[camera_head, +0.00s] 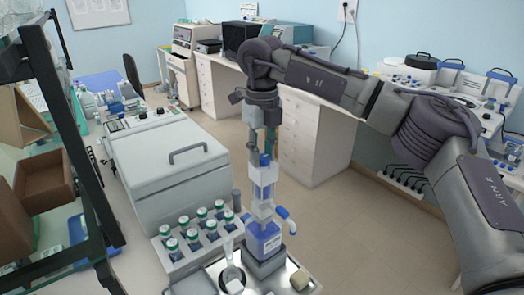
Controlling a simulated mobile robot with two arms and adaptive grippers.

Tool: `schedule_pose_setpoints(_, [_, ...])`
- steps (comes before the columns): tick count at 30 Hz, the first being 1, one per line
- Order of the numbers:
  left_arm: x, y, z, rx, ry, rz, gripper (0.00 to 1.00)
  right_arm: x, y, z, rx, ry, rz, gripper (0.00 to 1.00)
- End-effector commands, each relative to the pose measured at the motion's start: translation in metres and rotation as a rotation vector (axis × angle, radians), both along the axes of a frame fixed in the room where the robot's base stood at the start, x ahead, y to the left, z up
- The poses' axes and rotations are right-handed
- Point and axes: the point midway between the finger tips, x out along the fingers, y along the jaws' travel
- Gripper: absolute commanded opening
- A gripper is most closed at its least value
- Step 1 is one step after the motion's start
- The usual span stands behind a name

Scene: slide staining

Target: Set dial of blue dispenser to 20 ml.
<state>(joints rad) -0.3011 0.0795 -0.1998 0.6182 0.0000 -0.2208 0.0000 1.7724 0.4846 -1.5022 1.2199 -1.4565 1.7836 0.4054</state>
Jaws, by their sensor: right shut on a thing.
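The blue dispenser (264,240) stands upright on the metal tray (212,285), with a blue-labelled base and a tall clear and blue upper part. A blue spout or hose shows at its right side. My right gripper (262,150) points straight down over the dispenser and is shut on its top part. The dial and its setting are too small to read, and the fingers partly cover the top. My left gripper is not in view.
A rack of bottles with green-and-white caps (196,243) stands just left of the dispenser. A large grey-white box with a handle (165,160) is behind it. Open floor is to the right.

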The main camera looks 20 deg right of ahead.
Motion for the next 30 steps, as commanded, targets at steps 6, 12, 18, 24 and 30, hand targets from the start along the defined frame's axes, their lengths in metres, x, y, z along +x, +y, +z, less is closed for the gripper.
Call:
schedule_pose_setpoints(6, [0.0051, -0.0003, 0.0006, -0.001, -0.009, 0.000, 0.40, 0.0002, 0.0002, 0.0003, 0.000, -0.001, 0.012, 0.00])
schedule_pose_setpoints(12, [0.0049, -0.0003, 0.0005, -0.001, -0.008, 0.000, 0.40, 0.0002, 0.0006, 0.0004, 0.000, -0.001, 0.078, 0.00])
schedule_pose_setpoints(18, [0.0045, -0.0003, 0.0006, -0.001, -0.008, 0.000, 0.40, 0.0000, 0.0011, 0.0001, 0.000, 0.000, 0.217, 0.00])
schedule_pose_setpoints(24, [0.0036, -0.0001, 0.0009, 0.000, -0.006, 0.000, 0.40, -0.0005, 0.0022, 0.0004, 0.000, -0.001, 0.403, 0.00])
schedule_pose_setpoints(30, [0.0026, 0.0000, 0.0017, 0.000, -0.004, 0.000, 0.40, -0.0013, 0.0027, 0.0006, 0.000, -0.001, 0.593, 0.00])
